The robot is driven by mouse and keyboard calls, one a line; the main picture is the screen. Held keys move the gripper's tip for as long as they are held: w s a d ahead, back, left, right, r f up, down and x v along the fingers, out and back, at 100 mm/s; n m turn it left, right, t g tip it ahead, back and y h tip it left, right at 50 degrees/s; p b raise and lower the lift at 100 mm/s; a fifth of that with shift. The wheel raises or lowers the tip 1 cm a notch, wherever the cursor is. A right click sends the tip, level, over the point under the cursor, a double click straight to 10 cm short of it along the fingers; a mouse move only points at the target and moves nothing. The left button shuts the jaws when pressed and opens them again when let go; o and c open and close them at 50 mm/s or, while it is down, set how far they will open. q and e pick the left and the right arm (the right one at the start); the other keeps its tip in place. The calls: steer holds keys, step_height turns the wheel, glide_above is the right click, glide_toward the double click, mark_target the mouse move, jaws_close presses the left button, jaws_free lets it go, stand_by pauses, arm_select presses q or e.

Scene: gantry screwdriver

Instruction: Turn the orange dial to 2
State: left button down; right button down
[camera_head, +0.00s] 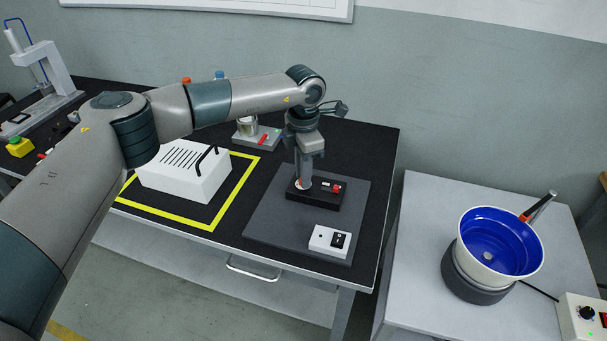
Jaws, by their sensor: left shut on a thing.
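A small black control box (315,199) sits on the dark grey mat, with a red switch (337,188) on the right of its top. My left gripper (303,183) points straight down onto the left part of that box. Its fingers are shut on the orange dial, which they hide almost wholly; only a small reddish speck shows at the fingertips. The dial's scale and the number it points to cannot be read. My right gripper is not in view.
A white switch box (329,241) lies in front on the grey mat (272,222). A white case with a black handle (185,172) stands left, inside a yellow outline. A blue bowl (495,243) stands on the right table. A small device (258,138) sits behind.

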arm_select(q)
steer(key=shift+r, duration=0.1)
steer(key=c, duration=1.6)
jaws_free()
steer(key=shift+r, duration=0.1)
